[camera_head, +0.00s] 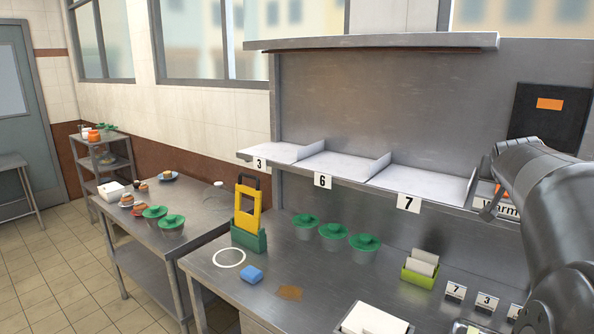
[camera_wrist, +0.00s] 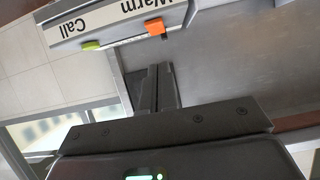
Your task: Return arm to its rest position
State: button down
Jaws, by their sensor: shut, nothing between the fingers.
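My gripper (camera_wrist: 152,70) shows in the wrist view with its two dark fingers together, shut and empty. Beyond the fingers is a panel (camera_wrist: 110,25) marked "Warm" and "Call", with an orange button (camera_wrist: 154,26) and a yellow-green button (camera_wrist: 91,45). I cannot tell whether the fingers touch the panel. In the head view my grey arm (camera_head: 555,210) fills the right side, raised in front of the shelf's right end. It partly covers the "Warm" label (camera_head: 497,205). The fingers are not clear in that view.
A steel shelf (camera_head: 430,182) with bays 3, 6 and 7 stands above the counter. Below are three green-lidded pots (camera_head: 334,231), a yellow-green stand (camera_head: 248,215), a blue sponge (camera_head: 251,274), a green card holder (camera_head: 420,271) and number cards (camera_head: 455,291). A side table (camera_head: 195,205) is left.

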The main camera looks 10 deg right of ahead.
jog(key=s+a+f+n+y, duration=0.1)
jog(key=a+f+y, duration=0.1)
jog(key=a, duration=0.5)
jog(key=s+a+f+n+y, duration=0.1)
jog(key=s+a+f, duration=0.15)
jog(key=a, duration=0.35)
jog(key=s+a+f+n+g+y, duration=0.1)
jog(key=s+a+f+n+y, duration=0.1)
jog(key=s+a+f, duration=0.3)
jog(key=s+a+f+n+g+y, duration=0.1)
jog(key=s+a+f, duration=0.4)
jog(key=a, duration=0.7)
jog(key=s+a+f+n+g+y, duration=0.1)
jog(key=s+a+f+n+y, duration=0.2)
jog(key=s+a+f, duration=0.2)
jog(key=s+a, duration=0.2)
jog(key=a, duration=0.2)
jog(key=shift+f+n+g, duration=0.35)
jog(key=shift+n+g, duration=0.05)
